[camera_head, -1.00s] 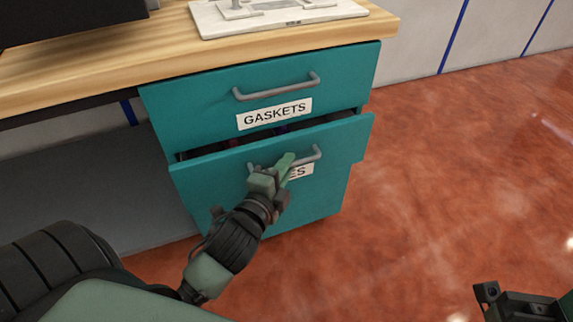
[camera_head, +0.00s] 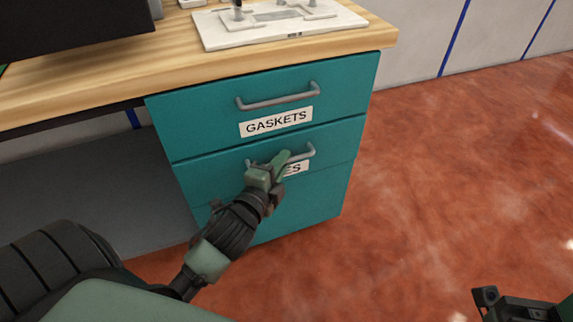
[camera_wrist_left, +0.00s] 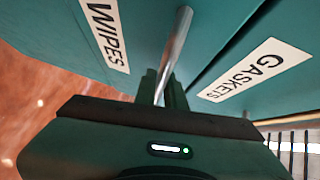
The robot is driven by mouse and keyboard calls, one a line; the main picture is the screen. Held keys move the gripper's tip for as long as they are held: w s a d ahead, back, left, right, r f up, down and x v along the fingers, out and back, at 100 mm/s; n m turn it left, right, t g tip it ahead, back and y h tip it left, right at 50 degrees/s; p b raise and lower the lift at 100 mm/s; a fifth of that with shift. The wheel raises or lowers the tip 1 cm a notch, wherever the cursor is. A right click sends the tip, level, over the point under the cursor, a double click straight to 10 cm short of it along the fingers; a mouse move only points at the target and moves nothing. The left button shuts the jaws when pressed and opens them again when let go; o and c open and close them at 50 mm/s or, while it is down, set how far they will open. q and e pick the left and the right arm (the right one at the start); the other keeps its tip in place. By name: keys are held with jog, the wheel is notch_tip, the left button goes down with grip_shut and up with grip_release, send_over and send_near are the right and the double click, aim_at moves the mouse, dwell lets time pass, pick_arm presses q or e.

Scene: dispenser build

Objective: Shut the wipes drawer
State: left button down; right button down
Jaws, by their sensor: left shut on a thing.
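The teal wipes drawer (camera_head: 335,155) is the lower drawer under the worktop. Its front looks flush, or nearly so, with the drawer above, with only a thin line between them. Its grey bar handle (camera_head: 306,152) is partly hidden by my left gripper (camera_head: 280,160), which is shut on it. In the left wrist view the handle (camera_wrist_left: 179,45) runs between the two fingers of my left gripper (camera_wrist_left: 163,88), and the WIPES label (camera_wrist_left: 105,32) shows at the upper left. In the head view most of that label is covered.
The gaskets drawer (camera_head: 210,115) above is shut, with its own handle (camera_head: 280,101) and label. A white board with fixtures (camera_head: 285,36) lies on the wooden worktop (camera_head: 110,80). The red floor (camera_head: 450,190) to the right is clear. Part of my right arm (camera_head: 515,305) shows at the lower right.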

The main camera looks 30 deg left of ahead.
pick_arm(q)
jog(key=shift+w+a, duration=0.2)
jog(key=shift+a, duration=0.15)
jog(key=c, duration=1.5)
grip_release()
jog(key=shift+w+r, duration=0.1)
jog(key=shift+r, duration=0.05)
